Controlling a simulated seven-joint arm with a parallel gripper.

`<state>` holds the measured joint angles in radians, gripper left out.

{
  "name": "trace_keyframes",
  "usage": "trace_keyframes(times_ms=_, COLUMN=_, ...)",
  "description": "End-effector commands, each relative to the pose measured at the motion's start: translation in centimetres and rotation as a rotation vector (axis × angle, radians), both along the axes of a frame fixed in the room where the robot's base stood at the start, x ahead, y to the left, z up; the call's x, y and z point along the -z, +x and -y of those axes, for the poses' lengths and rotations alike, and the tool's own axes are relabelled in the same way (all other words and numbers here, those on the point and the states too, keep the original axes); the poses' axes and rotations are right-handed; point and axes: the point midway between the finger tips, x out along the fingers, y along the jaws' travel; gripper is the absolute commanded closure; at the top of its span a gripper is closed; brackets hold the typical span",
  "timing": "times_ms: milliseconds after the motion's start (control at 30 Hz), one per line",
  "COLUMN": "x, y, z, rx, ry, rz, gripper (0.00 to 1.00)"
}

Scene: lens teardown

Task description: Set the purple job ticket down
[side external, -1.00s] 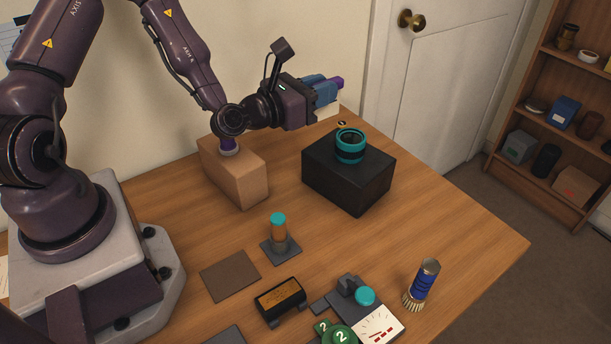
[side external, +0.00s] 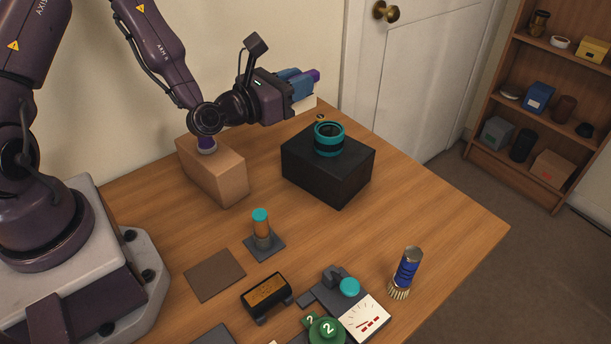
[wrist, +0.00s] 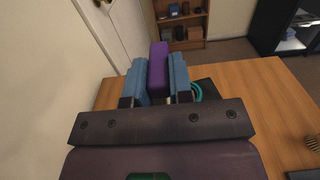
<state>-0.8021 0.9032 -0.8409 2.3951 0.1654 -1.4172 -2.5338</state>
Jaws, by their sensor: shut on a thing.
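The purple job ticket (wrist: 158,66) shows in the wrist view as a purple block pinched between the two blue fingers of my gripper (wrist: 159,60). In the side external view, only a small purple end of the ticket (side external: 315,75) sticks out past the fingers of my gripper (side external: 303,80). My gripper points to the right and is held above the far edge of the table, behind the black box (side external: 328,178). The rest of the ticket is hidden by the fingers.
A teal-ringed lens part (side external: 329,139) stands on the black box. A white object (side external: 305,103) shows below my gripper. A cardboard-coloured box (side external: 212,172) stands to the left. The table's right side is clear.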

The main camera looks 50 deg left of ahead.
Motion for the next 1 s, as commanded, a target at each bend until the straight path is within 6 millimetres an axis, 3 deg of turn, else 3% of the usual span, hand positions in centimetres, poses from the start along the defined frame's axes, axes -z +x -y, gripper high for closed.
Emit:
trace_keyframes(times_ms=167, x=0.0, y=0.0, z=0.2, rx=0.005, ry=-0.001, rz=-0.001, gripper=1.0)
trace_keyframes(times_ms=267, x=0.7, y=-0.1, z=1.8, rx=0.039, ry=-0.004, rz=-0.004, gripper=1.0)
trace_keyframes(times_ms=367, x=2.1, y=-0.6, z=5.0, rx=0.102, ry=-0.006, rz=-0.009, gripper=1.0)
trace_keyframes(times_ms=600, x=5.1, y=-3.3, z=14.6, rx=0.24, ry=-0.006, rz=-0.011, gripper=1.0)
trace_keyframes(times_ms=700, x=5.7, y=-4.4, z=16.7, rx=0.249, ry=-0.005, rz=-0.01, gripper=1.0)
trace_keyframes(times_ms=800, x=5.8, y=-4.8, z=17.5, rx=0.235, ry=-0.003, rz=-0.008, gripper=1.0)
trace_keyframes(times_ms=1000, x=5.1, y=-4.5, z=16.7, rx=0.182, ry=0.0, rz=-0.006, gripper=1.0)
